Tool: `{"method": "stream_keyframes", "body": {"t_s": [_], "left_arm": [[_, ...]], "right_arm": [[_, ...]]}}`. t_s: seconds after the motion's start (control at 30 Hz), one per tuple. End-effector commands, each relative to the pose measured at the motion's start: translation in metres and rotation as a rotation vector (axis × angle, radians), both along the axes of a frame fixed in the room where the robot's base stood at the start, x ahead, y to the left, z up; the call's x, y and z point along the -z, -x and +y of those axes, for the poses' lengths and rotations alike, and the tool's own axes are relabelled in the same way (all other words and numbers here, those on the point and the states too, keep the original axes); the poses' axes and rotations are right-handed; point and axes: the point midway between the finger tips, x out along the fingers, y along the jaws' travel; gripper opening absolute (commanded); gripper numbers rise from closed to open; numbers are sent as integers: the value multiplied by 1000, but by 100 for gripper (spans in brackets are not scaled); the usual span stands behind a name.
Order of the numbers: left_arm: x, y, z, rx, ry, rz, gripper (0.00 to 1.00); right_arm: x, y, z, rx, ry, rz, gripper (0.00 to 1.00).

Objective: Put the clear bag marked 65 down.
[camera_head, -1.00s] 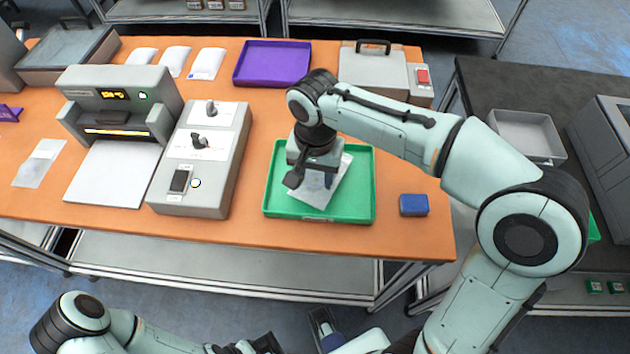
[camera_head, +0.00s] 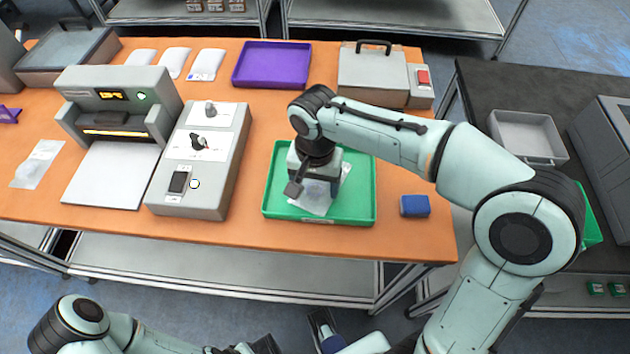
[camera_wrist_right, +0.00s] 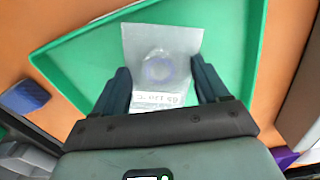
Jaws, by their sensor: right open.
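The clear bag (camera_wrist_right: 161,45) lies in the green tray (camera_head: 365,205). In the right wrist view it holds a pale ring-like item and has a printed strip with marks like 65, upside down. My right gripper (camera_wrist_right: 160,72) is open, with one finger on each side of the bag's lower part. In the head view this gripper (camera_head: 317,198) is low over the tray and hides part of the bag (camera_head: 318,206). My left gripper (camera_head: 262,345) shows only in part at the bottom edge, and its jaws cannot be made out.
A blue block (camera_head: 415,206) is right of the green tray. A grey control box (camera_head: 215,180) and a printer-like machine (camera_head: 120,100) stand to the left. A purple tray (camera_head: 272,65) and a grey case (camera_head: 375,75) are behind. Another clear bag (camera_head: 38,165) lies far left.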

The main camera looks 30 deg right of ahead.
Motion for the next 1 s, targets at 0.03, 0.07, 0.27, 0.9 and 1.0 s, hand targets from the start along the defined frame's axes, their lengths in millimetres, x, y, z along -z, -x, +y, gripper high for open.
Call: {"method": "stream_keyframes", "body": {"t_s": [0.03,0.07,0.27,0.9,1.0], "left_arm": [[-2,0,0,1,1,2,0],[-2,1,0,1,0,3,0],[-8,2,0,2,1,10,0],[-26,-3,0,3,1,5,0],[-26,-3,0,3,1,5,0]], "right_arm": [[-4,0,0,0,0,-1,74],[-6,0,0,0,-1,-2,74],[-41,-1,0,-1,-1,-6,74],[-123,0,0,-1,0,0,74],[-123,0,0,-1,0,0,74]]}}
